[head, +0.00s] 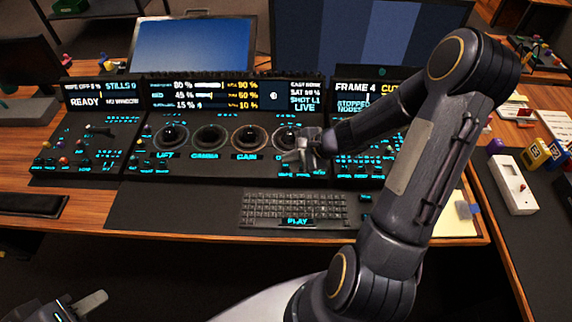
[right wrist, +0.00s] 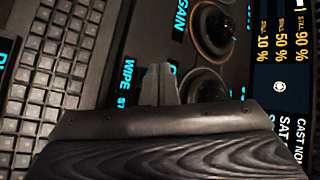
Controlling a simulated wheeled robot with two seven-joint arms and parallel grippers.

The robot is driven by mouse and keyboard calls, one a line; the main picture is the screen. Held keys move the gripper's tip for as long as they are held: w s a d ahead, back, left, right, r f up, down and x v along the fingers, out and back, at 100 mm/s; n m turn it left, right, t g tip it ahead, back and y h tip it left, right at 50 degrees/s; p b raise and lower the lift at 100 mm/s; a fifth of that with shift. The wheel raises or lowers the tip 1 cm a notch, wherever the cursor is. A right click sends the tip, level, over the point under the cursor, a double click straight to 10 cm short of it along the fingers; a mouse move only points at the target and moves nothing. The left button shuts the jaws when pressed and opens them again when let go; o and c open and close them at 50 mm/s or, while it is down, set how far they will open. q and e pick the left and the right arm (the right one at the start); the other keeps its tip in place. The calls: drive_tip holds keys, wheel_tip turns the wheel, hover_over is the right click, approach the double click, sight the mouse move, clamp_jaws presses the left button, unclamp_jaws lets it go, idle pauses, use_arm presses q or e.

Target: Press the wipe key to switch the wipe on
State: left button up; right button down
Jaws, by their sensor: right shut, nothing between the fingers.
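The dark grading panel (head: 225,168) has a row of trackballs. In the right wrist view, a cyan WIPE label (right wrist: 128,74) stands beside my right gripper's fingertips (right wrist: 160,78). The key itself cannot be made out clearly; the fingers may cover it. My right gripper shows in the head view (head: 302,157) over the panel, by the rightmost trackball (head: 287,137). It is shut and empty; contact with the panel cannot be told. The left screen (head: 102,94) appears to read WIPE OFF. My left gripper (head: 88,303) is partly in view at the bottom left, away from the panel.
A keyboard (head: 293,209) lies in front of the panel. Status screens (head: 215,93) stand along its back, with larger monitors behind. A white device (head: 512,183) and small coloured boxes lie on the right desk. My right arm hides part of the panel's right side.

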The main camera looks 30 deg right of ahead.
sight(290, 166)
drive_tip(key=shift+f, duration=0.1)
drive_tip(key=shift+f+b, duration=0.35)
drive_tip(key=shift+b, duration=0.25)
drive_tip(key=shift+f+b, duration=0.55)
drive_tip(key=shift+b, duration=0.1)
idle(0.5)
drive_tip(key=shift+r, duration=0.1)
drive_tip(key=shift+r+p, duration=0.7)
drive_tip(key=shift+r, duration=0.2)
wheel_tip(290, 166, up, 5)
drive_tip(key=p, duration=0.4)
idle(0.3)
